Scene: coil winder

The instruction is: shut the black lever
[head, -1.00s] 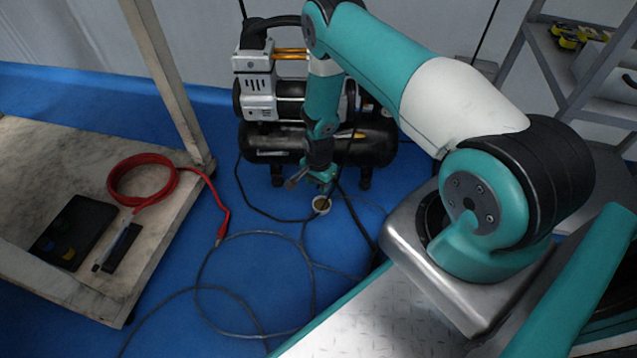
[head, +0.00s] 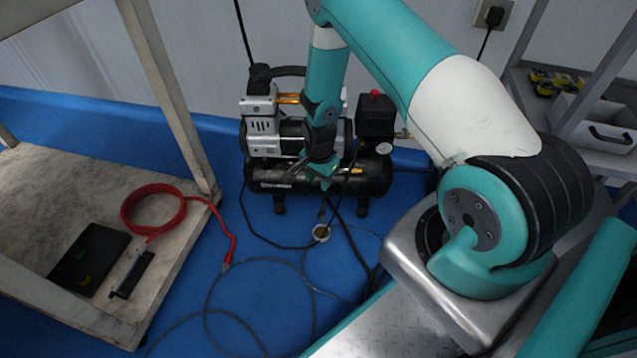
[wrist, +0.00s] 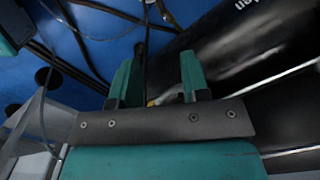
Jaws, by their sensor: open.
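The air compressor (head: 268,176), with a black tank and silver motor, stands on the blue floor by the back wall. My gripper (head: 325,184) points down in front of the tank in the head view. In the wrist view my gripper (wrist: 160,68) is open, its two teal fingers apart beside the black tank (wrist: 235,45). A slim dark piece (wrist: 140,50), possibly the black lever, shows close to the left fingertip. A small brass-coloured part (wrist: 165,97) shows low between the fingers. Whether either finger touches the lever, and the lever's angle, I cannot tell.
A table (head: 120,310) at left holds a coiled red hose (head: 153,213) and a black tablet-like pad (head: 90,258). A grey shelf (head: 560,125) stands at right.

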